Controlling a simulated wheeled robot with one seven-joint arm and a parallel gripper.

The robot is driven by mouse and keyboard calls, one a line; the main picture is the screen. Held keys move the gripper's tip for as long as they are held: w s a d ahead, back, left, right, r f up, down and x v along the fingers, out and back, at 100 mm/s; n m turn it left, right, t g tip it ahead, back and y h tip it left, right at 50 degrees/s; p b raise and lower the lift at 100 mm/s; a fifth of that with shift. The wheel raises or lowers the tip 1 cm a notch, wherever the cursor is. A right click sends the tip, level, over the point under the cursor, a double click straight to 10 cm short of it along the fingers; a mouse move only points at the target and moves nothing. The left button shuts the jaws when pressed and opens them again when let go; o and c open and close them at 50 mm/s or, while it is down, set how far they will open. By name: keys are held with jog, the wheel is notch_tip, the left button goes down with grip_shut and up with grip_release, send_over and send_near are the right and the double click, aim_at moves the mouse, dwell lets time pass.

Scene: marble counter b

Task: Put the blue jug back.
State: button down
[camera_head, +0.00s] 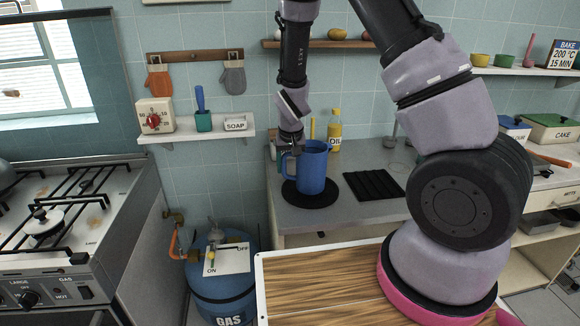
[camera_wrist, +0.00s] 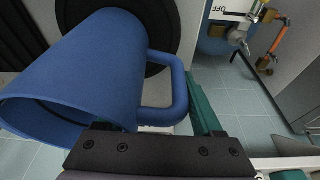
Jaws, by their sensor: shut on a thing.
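The blue jug (camera_head: 312,172) is upright over a round black mat (camera_head: 310,201) on the grey counter, its handle to the left. I cannot tell whether its base touches the mat. My gripper (camera_head: 289,155) is at the handle side of the jug, reaching from above and behind. In the wrist view the jug (camera_wrist: 85,70) fills the left side, and my gripper (camera_wrist: 160,118) with green fingers is shut on its handle. Part of one finger is hidden by the jug. The mat (camera_wrist: 165,20) shows behind the jug.
A black ribbed mat (camera_head: 374,183) lies right of the jug. A yellow oil bottle (camera_head: 334,131) stands behind it. A wooden board (camera_head: 320,287) is in front. A blue gas cylinder (camera_head: 222,290) stands on the floor to the left, beside the stove (camera_head: 110,215).

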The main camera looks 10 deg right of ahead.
jog(key=shift+c, duration=0.2)
grip_release()
jog(key=shift+f, duration=0.1)
jog(key=s+d+r+m+y, duration=0.1)
jog(key=s+d+r, duration=0.15)
jog(key=r, duration=0.75)
jog(key=s+d+r, duration=0.1)
jog(key=s+r, duration=0.2)
jog(key=r, duration=0.7)
jog(key=s+d+r+t, duration=0.1)
jog(key=s+d+r, duration=0.2)
jog(key=s+r, duration=0.2)
jog(key=s+d+r+m+t, duration=0.1)
jog(key=s+d+r, duration=0.2)
jog(key=s+r, duration=0.3)
jog(key=s+d+r+m+t+y, duration=0.1)
jog(key=s+d+r+t, duration=0.1)
jog(key=s+r, duration=0.4)
jog(key=shift+s+d, duration=0.4)
jog(key=shift+d, duration=0.05)
